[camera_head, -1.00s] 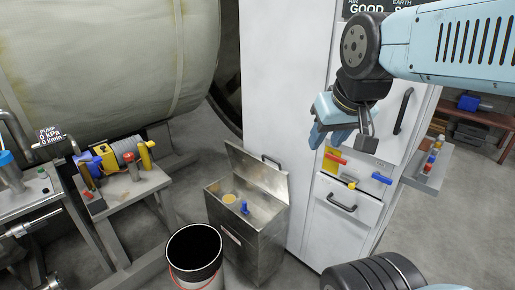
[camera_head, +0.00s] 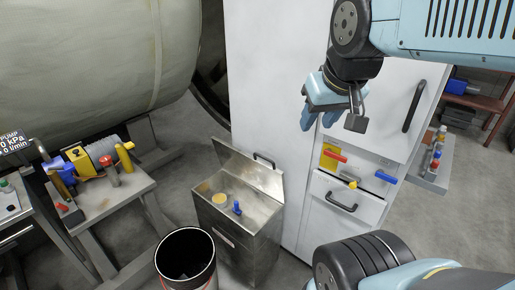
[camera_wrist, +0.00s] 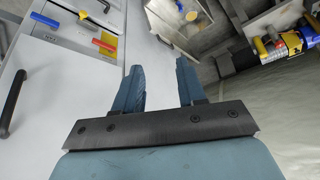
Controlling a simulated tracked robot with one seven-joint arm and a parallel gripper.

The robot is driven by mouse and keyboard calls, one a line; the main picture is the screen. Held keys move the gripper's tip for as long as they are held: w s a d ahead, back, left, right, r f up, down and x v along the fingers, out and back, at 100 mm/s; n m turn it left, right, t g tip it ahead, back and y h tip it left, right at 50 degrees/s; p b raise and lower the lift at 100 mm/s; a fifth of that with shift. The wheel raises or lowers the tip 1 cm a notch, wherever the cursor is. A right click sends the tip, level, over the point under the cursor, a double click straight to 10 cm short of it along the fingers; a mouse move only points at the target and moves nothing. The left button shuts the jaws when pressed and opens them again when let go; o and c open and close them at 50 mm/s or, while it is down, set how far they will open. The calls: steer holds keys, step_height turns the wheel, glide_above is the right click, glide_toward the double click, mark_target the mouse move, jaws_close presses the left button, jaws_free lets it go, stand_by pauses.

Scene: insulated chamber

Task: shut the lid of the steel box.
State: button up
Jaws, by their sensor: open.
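The steel box (camera_head: 240,238) stands on the floor against the white cabinet. Its lid (camera_head: 246,167) is up, hinged at the back and leaning toward the cabinet, with a dark handle (camera_head: 265,160) at its top edge. Inside the open box are a round tan item (camera_head: 219,199) and a blue item (camera_head: 237,208). My gripper (camera_head: 309,118) is open and empty, above and to the right of the lid, in front of the cabinet. In the wrist view its two blue fingers (camera_wrist: 160,82) are apart with nothing between them; part of the box (camera_wrist: 185,20) shows beyond them.
A black bucket (camera_head: 186,258) stands left of the box's front. The white cabinet (camera_head: 275,80) has a drawer (camera_head: 345,203) and coloured handles (camera_head: 334,154) on the right. A small table (camera_head: 110,190) with a pump is at left, below a large tank (camera_head: 90,60).

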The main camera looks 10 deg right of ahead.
steer(key=shift+w, duration=0.1)
steer(key=w+f+n+g, duration=0.15)
steer(key=w+f, duration=0.25)
steer(key=w, duration=0.6)
steer(key=w+f+n+g, duration=0.1)
steer(key=w+f+n, duration=0.15)
steer(key=w, duration=0.75)
steer(key=w+f+n+g, duration=0.1)
steer(key=w+f+g, duration=0.1)
steer(key=w+f, duration=0.8)
steer(key=f, duration=0.4)
steer(key=w+f+n, duration=0.1)
steer(key=w+f, duration=0.2)
steer(key=f, duration=0.4)
steer(key=w+f+n+g, duration=0.1)
steer(key=w+f, duration=0.3)
steer(key=f, duration=0.3)
steer(key=shift+a+f, duration=0.15)
steer(key=shift+a, duration=0.1)
steer(key=shift+c, duration=0.5)
jaws_close()
